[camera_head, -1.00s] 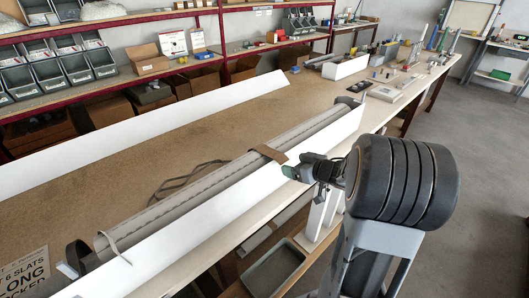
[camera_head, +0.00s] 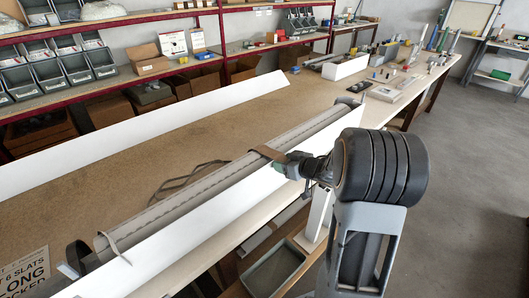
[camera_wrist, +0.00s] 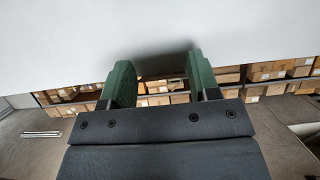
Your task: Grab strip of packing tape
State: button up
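The brown strip of packing tape (camera_head: 267,153) lies across the bundle of grey shutter profiles (camera_head: 205,182), with its end hanging over the near white channel. My gripper (camera_head: 283,168) is just right of and below the strip's end, at the channel's upper edge. In the wrist view my gripper (camera_wrist: 161,75) has its two green-padded fingers well apart with nothing seen between them. A white surface fills the space ahead of them. The tape does not show in the wrist view. In the head view I cannot tell whether the fingers touch the strip.
The near white channel (camera_head: 195,232) runs along the bench's front edge. A second long white channel (camera_head: 140,132) lies farther back. A loose dark strap (camera_head: 185,178) lies behind the bundle. A grey bin (camera_head: 273,270) stands below.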

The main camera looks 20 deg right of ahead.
jog(key=c, duration=0.5)
jog(key=shift+r, duration=0.15)
